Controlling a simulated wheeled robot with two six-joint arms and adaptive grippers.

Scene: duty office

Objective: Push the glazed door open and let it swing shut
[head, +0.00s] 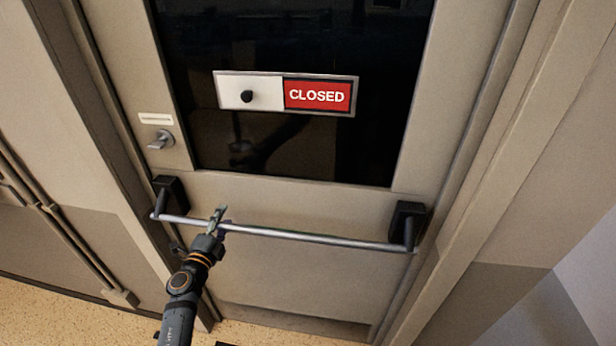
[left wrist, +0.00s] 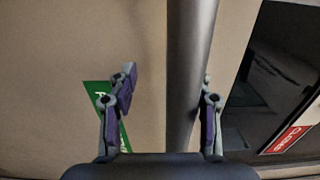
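The glazed door (head: 290,275) is beige with a dark glass pane (head: 290,150) and appears shut in its frame. A silver push bar (head: 320,239) runs across it below the glass, between two black end brackets. My left gripper (head: 219,214) is at the bar, left of its middle. In the left wrist view, its fingers (left wrist: 168,76) are apart, with the bar (left wrist: 190,50) running up the picture between them, closer to the right finger. I cannot tell whether they touch it. My right gripper is out of view.
A sign plate reading CLOSED (head: 318,95) sits on the glass. A small turn knob (head: 160,140) is left of the glass. A green sign (left wrist: 97,95) shows behind one finger in the wrist view. Door frame posts stand on both sides; speckled floor (head: 60,260) shows lower left.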

